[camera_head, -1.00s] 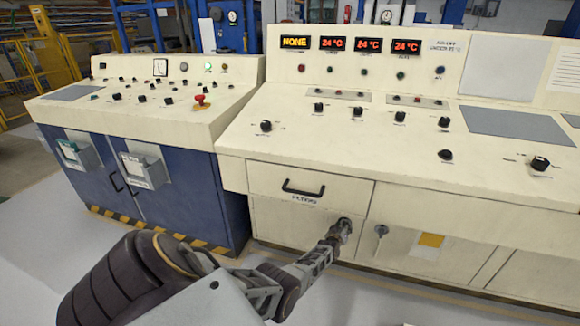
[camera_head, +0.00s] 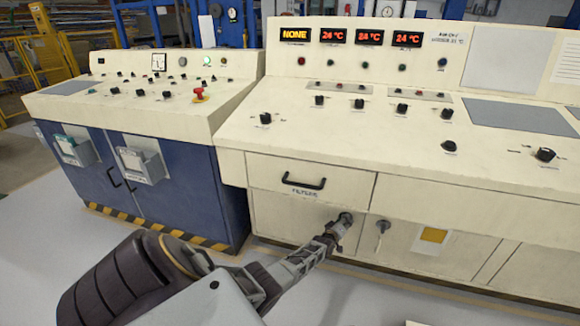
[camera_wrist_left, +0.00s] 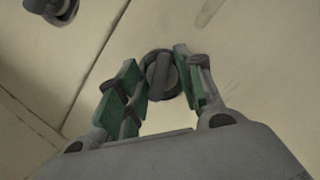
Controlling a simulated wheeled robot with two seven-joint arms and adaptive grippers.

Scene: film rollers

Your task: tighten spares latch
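A round dark latch knob with a raised bar grip (camera_wrist_left: 162,75) sits on the cream cabinet front, below the drawer marked FILTERS. My left gripper (camera_head: 344,221) is at this latch and mostly covers it in the head view. In the left wrist view, the green-padded fingers (camera_wrist_left: 160,82) stand on either side of the knob, with a gap between them; they look open. Contact with the knob is not clear. A second latch (camera_head: 383,227) is to the right on the neighbouring door; a latch also shows at the top left of the wrist view (camera_wrist_left: 55,8). No spares label is readable.
The drawer handle (camera_head: 303,183) is above my left gripper. The cream console top (camera_head: 330,130) carries several knobs and overhangs the doors. A blue cabinet (camera_head: 190,195) stands to the left. The grey floor (camera_head: 60,230) in front is clear.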

